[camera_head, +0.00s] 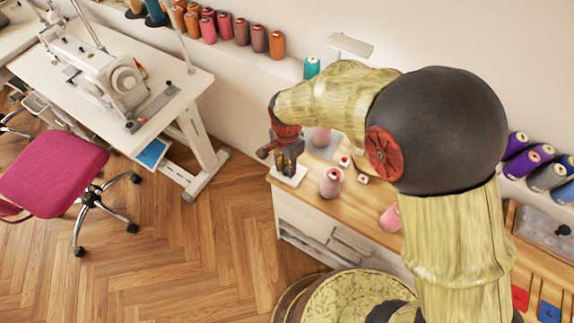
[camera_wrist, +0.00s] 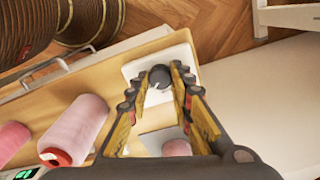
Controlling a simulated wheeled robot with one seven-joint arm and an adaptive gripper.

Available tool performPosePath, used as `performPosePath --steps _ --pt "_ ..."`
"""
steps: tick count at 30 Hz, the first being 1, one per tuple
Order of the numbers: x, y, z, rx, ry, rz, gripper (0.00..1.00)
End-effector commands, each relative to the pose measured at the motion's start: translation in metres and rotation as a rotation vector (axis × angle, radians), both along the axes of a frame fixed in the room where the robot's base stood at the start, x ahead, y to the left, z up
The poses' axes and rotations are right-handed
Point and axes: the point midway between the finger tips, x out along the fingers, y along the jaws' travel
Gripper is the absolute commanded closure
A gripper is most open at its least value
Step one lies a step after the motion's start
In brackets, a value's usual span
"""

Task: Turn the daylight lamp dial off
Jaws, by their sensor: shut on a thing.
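The dial (camera_wrist: 160,76) is a dark round knob on a white square plate (camera_wrist: 132,70) at the table's end. My gripper (camera_wrist: 159,80) has its two fingertips on either side of the knob, shut on it. In the head view my gripper (camera_head: 287,166) points down over the same white plate (camera_head: 291,181), and its fingers hide the knob. A pale flat lamp head (camera_head: 350,45) stands up behind my arm by the wall. My arm hides its lower part, so I cannot see how it joins the plate. I cannot tell whether the lamp is lit.
A pink thread spool (camera_head: 331,182) stands on the wooden table close to the gripper, and it also shows in the wrist view (camera_wrist: 78,128). Small white-and-red items (camera_head: 344,160) lie nearby. A sewing machine table (camera_head: 185,85) and pink chair (camera_head: 55,172) are left. Open floor (camera_head: 170,255) lies between.

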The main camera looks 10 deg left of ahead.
Motion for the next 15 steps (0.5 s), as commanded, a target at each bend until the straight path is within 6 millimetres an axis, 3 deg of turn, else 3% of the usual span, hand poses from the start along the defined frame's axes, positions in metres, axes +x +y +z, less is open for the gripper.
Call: performPosePath --steps 15 --pt "0.0002 0.0006 0.0026 -0.001 0.001 0.427 1.0"
